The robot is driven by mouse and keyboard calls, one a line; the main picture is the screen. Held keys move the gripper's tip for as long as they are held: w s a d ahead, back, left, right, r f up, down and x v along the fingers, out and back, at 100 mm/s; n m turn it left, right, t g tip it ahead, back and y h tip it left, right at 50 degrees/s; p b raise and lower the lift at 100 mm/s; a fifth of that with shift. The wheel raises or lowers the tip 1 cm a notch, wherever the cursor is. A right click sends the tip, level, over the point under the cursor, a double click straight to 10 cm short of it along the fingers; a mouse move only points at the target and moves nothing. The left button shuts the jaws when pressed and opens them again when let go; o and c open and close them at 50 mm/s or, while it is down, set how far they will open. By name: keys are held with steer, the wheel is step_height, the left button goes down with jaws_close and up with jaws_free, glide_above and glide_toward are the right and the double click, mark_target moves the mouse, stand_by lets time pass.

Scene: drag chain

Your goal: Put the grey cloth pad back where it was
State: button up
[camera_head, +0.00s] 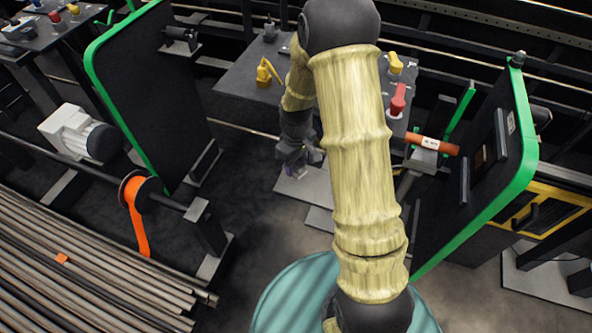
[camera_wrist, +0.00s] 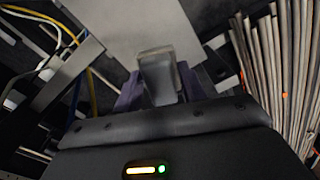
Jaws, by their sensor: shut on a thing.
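My gripper (camera_head: 291,166) hangs low beside the dark table, above a pale plate on the floor. It is small and partly dark in the head view, and I cannot make out the pad there. In the wrist view my gripper (camera_wrist: 158,88) is shut, with its purple-grey fingers on both sides of a grey block-like piece, which I take to be the grey cloth pad (camera_wrist: 156,72). The pad sticks out beyond the fingers and appears clear of the surface below. Its lower part is hidden by the gripper body.
The dark table (camera_head: 238,76) carries a yellow part (camera_head: 267,72) and a red part (camera_head: 398,100). A green-edged panel (camera_head: 150,95) stands left, another (camera_head: 478,170) right. Long rods (camera_head: 80,265) lie lower left. An orange strap reel (camera_head: 137,205) stands near them.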

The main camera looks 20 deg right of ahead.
mark_target(296, 171)
steer(key=shift+f, duration=1.95)
steer(key=shift+f, duration=0.15)
steer(key=o, duration=0.9)
steer(key=shift+o, duration=0.2)
step_height(296, 171, up, 12)
steer(key=shift+r, duration=0.2)
